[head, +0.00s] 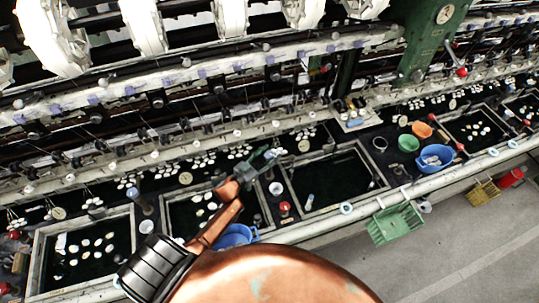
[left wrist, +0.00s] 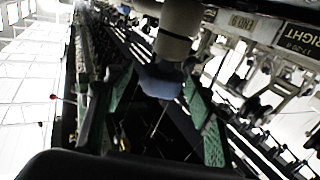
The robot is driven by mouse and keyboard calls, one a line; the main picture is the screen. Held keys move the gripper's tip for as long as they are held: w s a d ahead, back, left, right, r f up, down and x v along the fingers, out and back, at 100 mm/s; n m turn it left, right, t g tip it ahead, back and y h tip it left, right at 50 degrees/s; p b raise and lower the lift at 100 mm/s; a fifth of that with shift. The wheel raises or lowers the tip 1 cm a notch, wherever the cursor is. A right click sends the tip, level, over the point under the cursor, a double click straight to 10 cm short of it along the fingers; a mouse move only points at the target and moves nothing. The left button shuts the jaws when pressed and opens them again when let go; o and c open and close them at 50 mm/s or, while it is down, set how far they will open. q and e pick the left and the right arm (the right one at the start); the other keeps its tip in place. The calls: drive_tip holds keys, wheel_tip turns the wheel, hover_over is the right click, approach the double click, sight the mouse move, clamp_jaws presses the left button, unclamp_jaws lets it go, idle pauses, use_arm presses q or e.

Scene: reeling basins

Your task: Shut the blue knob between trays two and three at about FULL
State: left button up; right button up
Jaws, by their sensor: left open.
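My left gripper (head: 258,163), with dark green fingers, reaches over the strip between tray two (head: 172,224) and tray three (head: 383,184). The pale blue knob (head: 273,153) shows right at its fingertips. In the left wrist view the blue knob (left wrist: 160,82) sits between the two open green fingers of my left gripper (left wrist: 163,100), with a pale cylinder behind it. I cannot tell whether either finger touches it. The knob's scale and any FULL mark are not readable. My right gripper is not in view.
On the same strip, a whitish knob (head: 276,188) and a red knob (head: 284,208) stand nearer me. A blue basin (head: 235,236) is by my left arm. A green crate (head: 396,222) stands below the bench edge. Reeling machinery runs behind the trays.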

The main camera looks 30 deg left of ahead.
use_arm(q)
drive_tip(key=shift+c, duration=0.6)
drive_tip(key=c, duration=1.1)
drive_tip(key=shift+o, duration=0.2)
drive_tip(key=shift+a+h, duration=0.1)
drive_tip(key=shift+h, duration=0.2)
drive_tip(key=shift+f+m+g+h+b, duration=0.15)
drive_tip(key=shift+m+g+h+b, duration=0.35)
drive_tip(key=shift+m+h+b, duration=0.4)
drive_tip(key=m+g+h+b, duration=0.2)
drive_tip(key=m+h+b, duration=0.1)
drive_tip(key=h+b, duration=0.1)
drive_tip(key=m+g+h+b, duration=0.3)
drive_tip(key=b, duration=0.3)
drive_tip(key=shift+f+g+h, duration=0.1)
drive_tip(key=shift+g+h, duration=0.2)
drive_tip(key=shift+h, duration=0.1)
drive_tip(key=shift+s+r+m+g+h+b, duration=0.1)
drive_tip(key=shift+r+m+g+h+b, duration=0.1)
drive_tip(key=shift+m+g+h+b, duration=0.45)
drive_tip(key=shift+n+y, duration=0.25)
drive_tip(key=o, duration=1.2)
